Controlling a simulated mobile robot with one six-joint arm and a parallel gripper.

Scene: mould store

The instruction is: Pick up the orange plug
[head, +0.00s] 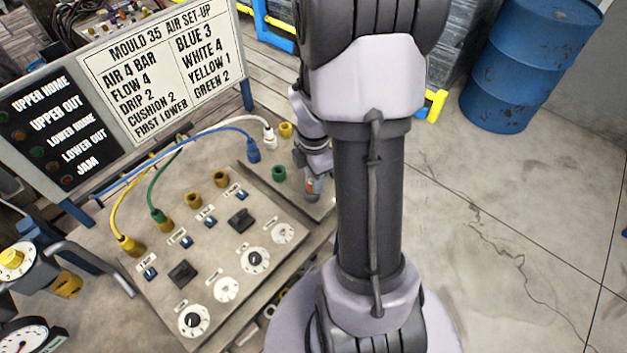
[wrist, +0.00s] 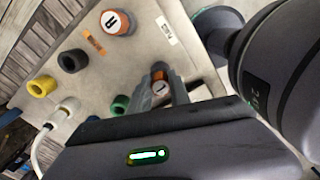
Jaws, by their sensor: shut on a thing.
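In the head view a small orange part of the plug (head: 310,184) shows at my gripper (head: 313,191), over the right end of the bench panel (head: 318,207). I cannot tell whether the plug is clear of the panel. A second orange piece with a white marked top (wrist: 117,23) stands farther along the panel in the wrist view.
Near my gripper are a green socket (head: 279,173), a yellow socket (head: 286,129) and a white plug (head: 269,138) with its hose. Blue (head: 253,150), green (head: 161,218) and yellow (head: 129,245) plugs sit farther left. A set-up board (head: 155,62) stands behind. Floor at right is clear before a blue drum (head: 530,65).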

